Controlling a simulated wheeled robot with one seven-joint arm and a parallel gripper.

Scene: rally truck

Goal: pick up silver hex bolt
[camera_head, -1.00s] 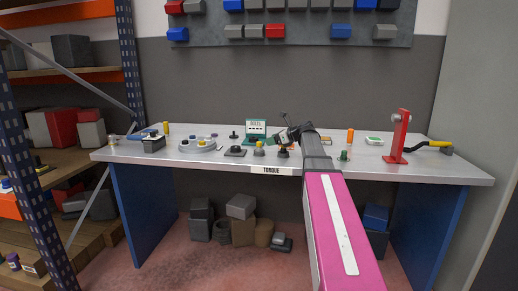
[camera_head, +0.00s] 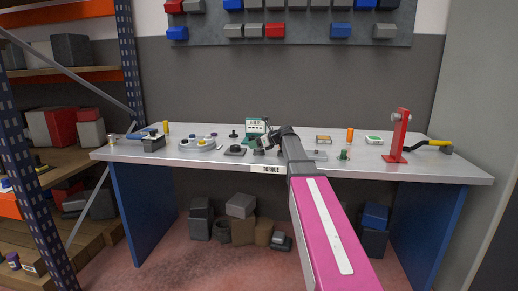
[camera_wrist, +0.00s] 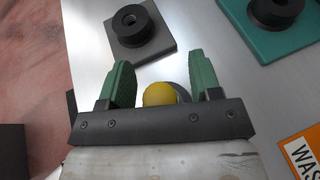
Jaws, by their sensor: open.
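I cannot surely pick out a silver hex bolt in either view. My gripper (camera_wrist: 160,70) is open, its two green fingers apart over the bench. A round yellow top (camera_wrist: 159,94) shows between the fingers, low in the wrist view, with a grey curved edge (camera_wrist: 183,91) beside it. The dark wrist bar hides its lower part, and I cannot tell whether the fingers touch it. In the head view my gripper (camera_head: 262,143) is over the middle of the bench, in front of a teal box with a white label (camera_head: 256,126).
A grey plate with a black ring (camera_wrist: 141,27) and a teal plate with a black ring (camera_wrist: 282,14) lie beyond the fingers. An orange-edged label (camera_wrist: 303,148) is at right. The red stand (camera_head: 398,135) rises on the right of the bench (camera_head: 215,158).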

